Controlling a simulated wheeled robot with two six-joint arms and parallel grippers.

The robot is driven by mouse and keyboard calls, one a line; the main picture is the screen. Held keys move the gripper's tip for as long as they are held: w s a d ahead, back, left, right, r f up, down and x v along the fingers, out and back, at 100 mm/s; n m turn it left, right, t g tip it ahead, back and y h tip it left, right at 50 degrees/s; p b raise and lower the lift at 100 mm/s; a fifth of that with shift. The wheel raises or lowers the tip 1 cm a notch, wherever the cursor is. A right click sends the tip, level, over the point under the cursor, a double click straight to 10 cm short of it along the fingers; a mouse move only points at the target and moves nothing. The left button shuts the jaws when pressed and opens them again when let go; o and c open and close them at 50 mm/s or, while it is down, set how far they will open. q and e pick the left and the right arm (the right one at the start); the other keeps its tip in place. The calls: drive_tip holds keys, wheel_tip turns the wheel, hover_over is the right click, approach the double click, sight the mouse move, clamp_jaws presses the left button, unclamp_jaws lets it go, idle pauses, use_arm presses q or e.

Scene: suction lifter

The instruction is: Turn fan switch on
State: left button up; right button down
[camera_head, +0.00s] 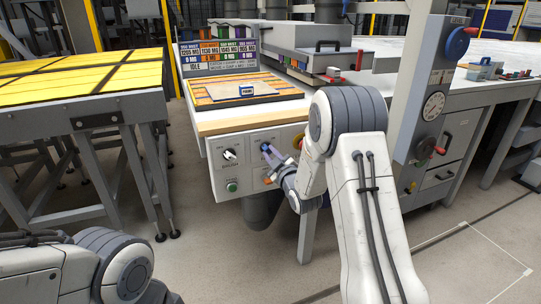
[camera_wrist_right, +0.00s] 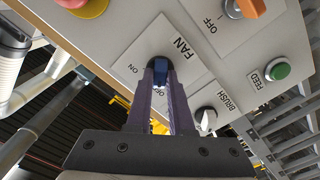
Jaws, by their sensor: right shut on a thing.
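The fan switch is a blue knob (camera_wrist_right: 160,66) on a light panel labelled FAN, ON and OFF in the right wrist view. It also shows small on the control panel in the head view (camera_head: 265,147). My right gripper (camera_wrist_right: 161,72) is shut on this knob, with one purple finger on each side. In the head view the right gripper (camera_head: 270,156) reaches the panel from the right. The fingers partly cover the knob and the OFF label, so its exact turn is hard to tell. My left gripper is out of view.
Close by on the panel are a white brush knob (camera_wrist_right: 207,117), a green feed button (camera_wrist_right: 279,70), an orange knob (camera_wrist_right: 250,8) and a red-and-yellow button (camera_wrist_right: 88,6). A yellow-topped table (camera_head: 85,75) is at left.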

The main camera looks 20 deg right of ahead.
drive_tip(key=m+b, duration=0.1)
drive_tip(key=m, duration=0.2)
drive_tip(key=shift+f+m, duration=0.15)
drive_tip(key=shift+m, duration=0.25)
drive_tip(key=m+b, duration=0.1)
drive_tip(key=m, duration=0.3)
drive_tip(key=shift+m, duration=0.3)
drive_tip(key=m+b, duration=0.1)
drive_tip(key=m, duration=0.3)
drive_tip(key=shift+m, duration=2.4)
drive_tip(key=c, duration=0.8)
unclamp_jaws()
drive_tip(key=s, duration=1)
drive_tip(key=shift+s+d, duration=0.15)
drive_tip(key=shift+s, duration=0.15)
